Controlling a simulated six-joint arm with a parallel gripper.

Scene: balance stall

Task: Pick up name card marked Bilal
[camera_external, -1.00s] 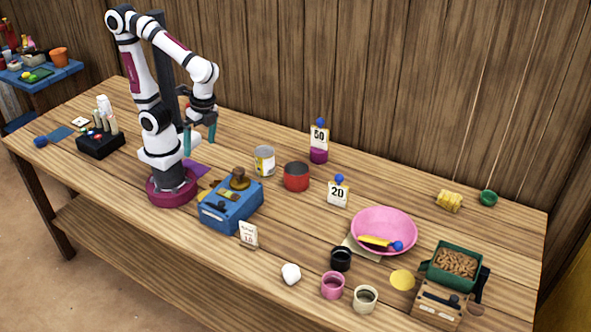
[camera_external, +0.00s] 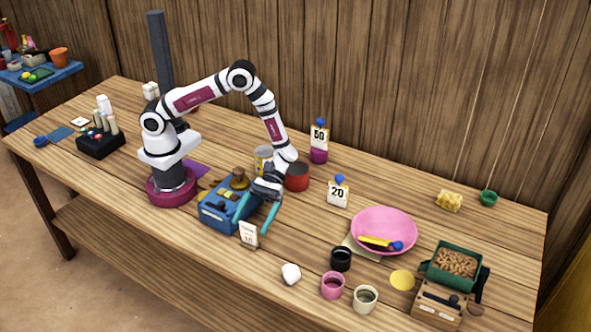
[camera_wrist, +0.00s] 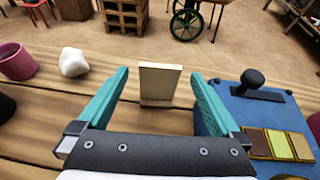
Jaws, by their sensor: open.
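A small pale standing card (camera_external: 249,234) with reddish writing is at the table's front edge, beside the blue box. Its writing is too small to read surely as Bilal. In the wrist view the card's plain back (camera_wrist: 160,84) faces me, upright on the wood. My gripper (camera_external: 255,217) is open and empty, its teal fingers pointing down toward the card. In the wrist view my gripper (camera_wrist: 159,76) has one finger on each side of the card, which appears centred between the tips. I cannot tell whether the tips reach it.
The blue box (camera_external: 222,213) with a dark knob stands close beside my right-hand finger in the wrist view. A white lump (camera_external: 291,273) and a pink cup (camera_external: 332,285) are to the right. A red pot (camera_external: 297,176) and 20 card (camera_external: 338,192) stand behind.

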